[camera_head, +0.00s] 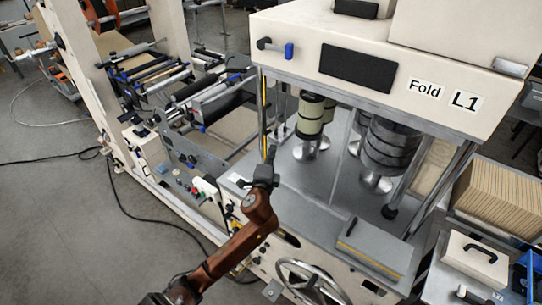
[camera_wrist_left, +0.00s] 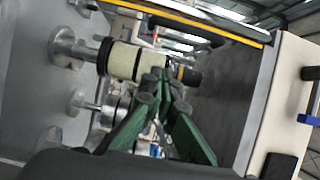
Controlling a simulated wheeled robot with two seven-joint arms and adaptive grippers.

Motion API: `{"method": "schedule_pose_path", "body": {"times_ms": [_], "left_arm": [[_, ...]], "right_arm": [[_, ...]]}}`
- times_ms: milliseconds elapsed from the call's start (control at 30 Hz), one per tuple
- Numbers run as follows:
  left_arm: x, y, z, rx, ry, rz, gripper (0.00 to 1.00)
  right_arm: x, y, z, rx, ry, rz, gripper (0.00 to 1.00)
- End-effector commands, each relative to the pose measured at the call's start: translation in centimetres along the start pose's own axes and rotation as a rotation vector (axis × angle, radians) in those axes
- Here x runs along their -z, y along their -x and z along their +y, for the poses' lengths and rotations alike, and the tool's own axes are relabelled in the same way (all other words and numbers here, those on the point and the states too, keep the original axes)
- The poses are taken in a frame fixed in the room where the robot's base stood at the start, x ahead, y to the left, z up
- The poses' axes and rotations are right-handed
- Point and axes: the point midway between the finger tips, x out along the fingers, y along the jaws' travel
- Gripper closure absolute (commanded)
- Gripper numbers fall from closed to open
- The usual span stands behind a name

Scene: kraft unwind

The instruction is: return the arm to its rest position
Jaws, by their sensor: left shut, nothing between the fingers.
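My left arm (camera_head: 237,245) reaches up from the bottom of the head view, in front of the beige folding machine. Its gripper (camera_head: 269,157) points upward near the left front post of the machine's open bay. In the left wrist view the green fingers of the gripper (camera_wrist_left: 164,84) are together at the tips, with nothing between them. Behind them is a roller with cream and black bands (camera_wrist_left: 125,60). I cannot tell from these views whether the fingers touch the machine. My right gripper is in neither view.
The machine's upper housing (camera_head: 385,55) overhangs the bay. Inside stand a cream-banded roller (camera_head: 311,115) and dark rollers (camera_head: 388,145). A handwheel (camera_head: 308,283) and a grey box (camera_head: 372,250) are at the front. Open floor (camera_head: 60,220) lies left, crossed by black cables.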

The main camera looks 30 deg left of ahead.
Motion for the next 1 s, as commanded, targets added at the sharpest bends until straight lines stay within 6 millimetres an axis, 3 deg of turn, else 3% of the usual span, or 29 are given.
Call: {"method": "schedule_pose_path", "body": {"times_ms": [133, 367, 467, 567, 667, 800, 900, 1000], "left_arm": [[0.0, 1.4, 0.0, 0.0, 0.002, 0.0, 1.0], [-0.1, 1.8, 0.0, -0.002, 0.003, -0.001, 1.0], [-0.5, 2.3, 1.2, -0.031, 0.033, -0.009, 1.0], [-1.7, 4.0, 4.7, -0.119, 0.123, -0.037, 1.0], [-3.5, 7.1, 10.1, -0.257, 0.267, -0.092, 1.0], [-6.0, 13.5, 17.9, -0.478, 0.492, -0.207, 1.0], [-7.2, 18.8, 22.6, -0.628, 0.638, -0.303, 1.0], [-7.9, 23.5, 25.8, -0.746, 0.753, -0.39, 1.0]], "right_arm": [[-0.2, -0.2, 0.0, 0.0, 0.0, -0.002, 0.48], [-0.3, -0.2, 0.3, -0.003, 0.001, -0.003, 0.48], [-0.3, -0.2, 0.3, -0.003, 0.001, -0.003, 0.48], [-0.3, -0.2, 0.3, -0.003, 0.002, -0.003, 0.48], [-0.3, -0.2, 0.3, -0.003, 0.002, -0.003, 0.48], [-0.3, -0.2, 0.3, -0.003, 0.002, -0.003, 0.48], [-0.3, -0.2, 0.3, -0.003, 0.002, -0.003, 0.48], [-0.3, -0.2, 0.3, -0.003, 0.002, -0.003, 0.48]]}}
